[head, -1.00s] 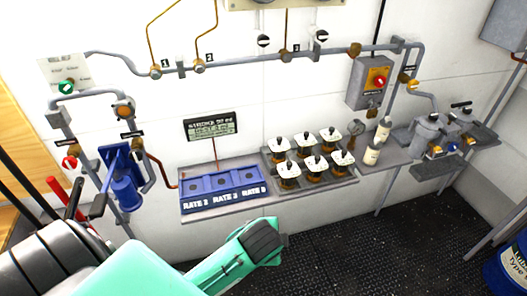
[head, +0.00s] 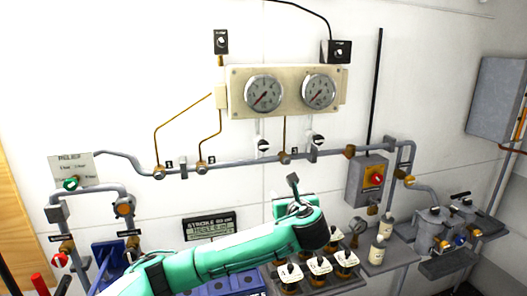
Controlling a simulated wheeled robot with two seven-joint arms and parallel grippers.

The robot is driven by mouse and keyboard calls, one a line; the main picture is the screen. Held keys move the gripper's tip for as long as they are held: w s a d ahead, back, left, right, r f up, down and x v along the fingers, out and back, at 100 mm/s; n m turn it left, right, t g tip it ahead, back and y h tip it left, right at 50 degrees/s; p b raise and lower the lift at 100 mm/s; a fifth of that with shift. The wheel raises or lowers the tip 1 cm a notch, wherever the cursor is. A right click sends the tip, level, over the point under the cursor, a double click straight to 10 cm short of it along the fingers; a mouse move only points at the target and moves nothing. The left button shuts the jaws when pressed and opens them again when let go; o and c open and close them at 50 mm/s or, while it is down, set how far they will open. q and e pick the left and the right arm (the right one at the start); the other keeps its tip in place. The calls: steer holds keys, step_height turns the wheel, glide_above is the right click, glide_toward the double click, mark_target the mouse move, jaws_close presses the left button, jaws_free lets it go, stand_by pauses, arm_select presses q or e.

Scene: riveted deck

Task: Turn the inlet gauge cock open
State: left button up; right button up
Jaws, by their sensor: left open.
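Two round gauges (head: 263,93) and (head: 319,90) sit on a cream wall panel (head: 240,76). Below them are two small black-and-white cock knobs, a left one (head: 263,146) and a right one (head: 317,140). Their labels are too small to read, so I cannot tell which is the inlet gauge cock. My left gripper (head: 293,190) is at the end of the green arm, below the panel and the pipe. It is open and apart from both knobs. My right gripper is out of view.
A grey pipe (head: 230,162) with brass fittings runs below the gauges. A grey box with a red knob (head: 377,179) is to the right. Bottles (head: 377,250) and several white-topped units (head: 320,265) stand on the shelf below. The wall between the gripper and knobs is clear except the pipe.

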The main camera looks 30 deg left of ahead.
mark_target(264, 147)
arm_select(q)
steer(key=w+a+r+m+y, duration=0.25)
steer(key=a+r, duration=0.25)
steer(key=r, duration=0.3)
steer(key=shift+n, duration=0.45)
steer(key=p+x, duration=0.3)
steer(key=x, duration=0.2)
steer(key=p+x, duration=0.3)
steer(key=x, duration=0.2)
steer(key=shift+a+r, duration=0.25)
steer(key=shift+a, duration=0.25)
steer(key=shift+p+x, duration=0.3)
steer(key=shift+x, duration=0.6)
steer(key=shift+f, duration=0.15)
steer(key=shift+d, duration=0.1)
steer(key=c, duration=1)
